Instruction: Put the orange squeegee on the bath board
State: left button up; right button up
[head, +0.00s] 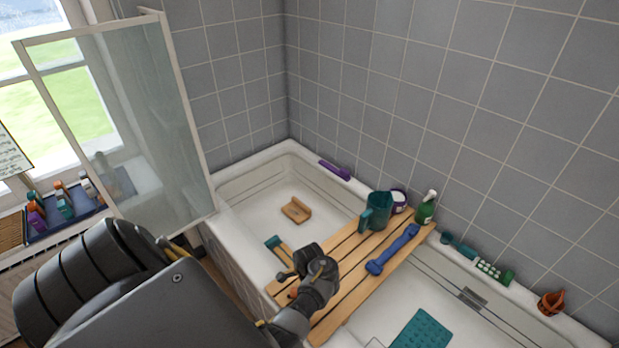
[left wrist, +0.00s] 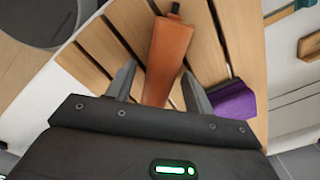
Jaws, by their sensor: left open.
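The slatted wooden bath board (head: 346,288) spans the white tub. It also fills much of the left wrist view (left wrist: 232,40). My left gripper (head: 301,283) is over the board's near end. In the left wrist view my left gripper (left wrist: 158,72) is open, one finger on each side of the orange squeegee (left wrist: 167,52). The squeegee's orange body lies over the slats, with a dark tip at its far end. Only a bit of the orange squeegee (head: 293,292) shows in the head view. My right gripper is not in view.
A teal jug (head: 377,212), a purple-and-white tub (head: 399,199), a green bottle (head: 426,208) and a blue bar-shaped object (head: 393,249) are on or near the board's far part. A purple block (left wrist: 233,100) is close to my right-hand finger. A glass screen (head: 125,120) stands left.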

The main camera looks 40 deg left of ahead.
pick_arm(q)
notch_tip(320, 180, up, 12)
jog(key=p, duration=0.6)
dwell(0.5)
